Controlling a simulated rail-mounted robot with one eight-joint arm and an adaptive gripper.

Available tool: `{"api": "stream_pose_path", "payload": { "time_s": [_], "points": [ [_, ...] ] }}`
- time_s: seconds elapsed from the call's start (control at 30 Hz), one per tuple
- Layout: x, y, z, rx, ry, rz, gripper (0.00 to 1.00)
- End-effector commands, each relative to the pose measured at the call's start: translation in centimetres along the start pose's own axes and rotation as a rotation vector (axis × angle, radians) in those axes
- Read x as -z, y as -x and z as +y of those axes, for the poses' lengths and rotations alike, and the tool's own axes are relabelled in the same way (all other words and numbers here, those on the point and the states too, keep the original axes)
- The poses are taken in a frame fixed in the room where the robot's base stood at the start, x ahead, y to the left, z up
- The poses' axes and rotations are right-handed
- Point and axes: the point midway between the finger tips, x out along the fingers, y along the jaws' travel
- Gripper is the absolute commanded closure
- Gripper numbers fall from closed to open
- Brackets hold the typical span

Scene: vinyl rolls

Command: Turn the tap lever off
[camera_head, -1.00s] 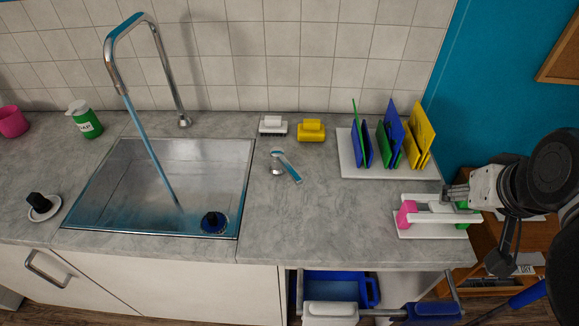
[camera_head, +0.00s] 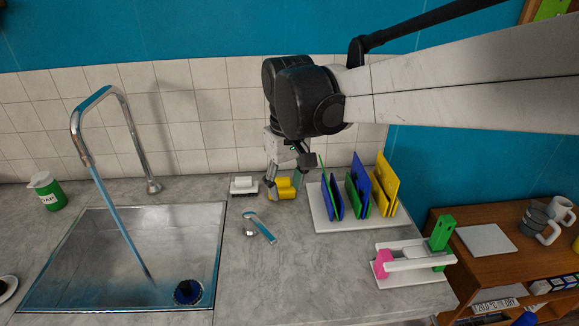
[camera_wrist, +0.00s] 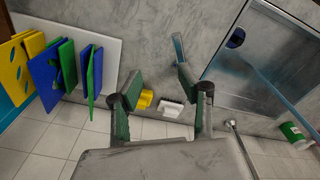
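The tap lever (camera_head: 260,228) is a small silver knob with a blue-topped handle on the counter, right of the sink. Its handle points to the lower right in the head view. It also shows in the wrist view (camera_wrist: 180,48), beyond my fingertips. The tall tap (camera_head: 82,150) has a blue stream of water running into the sink (camera_head: 90,245). My gripper (camera_head: 286,180) is pointing down over the back of the counter, behind the lever and apart from it. In the wrist view its fingers (camera_wrist: 160,80) are spread with nothing between the tips.
A yellow brush (camera_head: 286,190) and a white brush (camera_head: 243,186) lie near my gripper. A rack (camera_head: 325,215) of coloured boards stands to the right, with a pink-and-green clamp-like item (camera_head: 415,262) in front. The tiled wall is close behind. The counter around the lever is clear.

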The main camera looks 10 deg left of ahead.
Motion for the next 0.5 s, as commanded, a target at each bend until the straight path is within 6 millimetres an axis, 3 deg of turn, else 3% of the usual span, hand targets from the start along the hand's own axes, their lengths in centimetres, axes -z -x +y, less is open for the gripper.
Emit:
{"api": "stream_pose_path", "payload": {
  "time_s": [0.03, 0.2, 0.5],
  "points": [
    [1.1, -0.6, -1.0, 0.004, 0.025, -0.018, 0.64],
    [2.9, -1.7, -3.0, 0.013, 0.076, -0.058, 0.64],
    [3.2, -3.8, -3.4, 0.015, 0.088, -0.069, 0.64]
  ]
}}
